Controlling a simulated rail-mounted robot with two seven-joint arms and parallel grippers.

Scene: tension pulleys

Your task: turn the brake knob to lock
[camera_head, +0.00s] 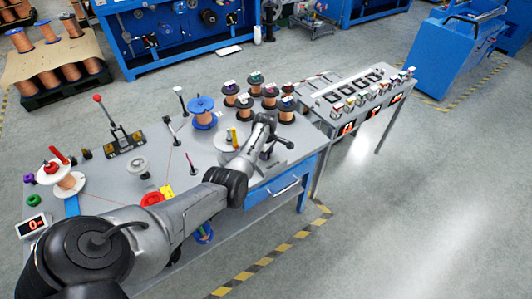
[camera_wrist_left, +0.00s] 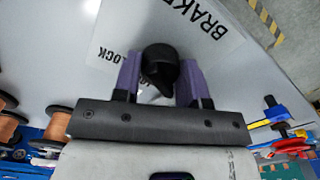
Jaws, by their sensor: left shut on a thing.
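The brake knob (camera_wrist_left: 160,66) is a black rounded knob with a pointed tip, on a pale panel. A white label (camera_wrist_left: 215,45) under it reads BRAKE, with LOCK printed on the left in the left wrist view. My left gripper (camera_wrist_left: 159,75) has its purple-grey fingers on either side of the knob and is shut on it. In the head view my left gripper (camera_head: 269,148) is over the right end of the grey table, and the knob is hard to make out there. My right gripper is not in view.
The grey table (camera_head: 105,190) bears a blue spool (camera_head: 202,112), several copper spools behind my gripper, a red-knobbed lever (camera_head: 118,125) and a small display (camera_head: 33,225). A side table (camera_head: 335,90) with small coloured items stands at right. Floor at right is open.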

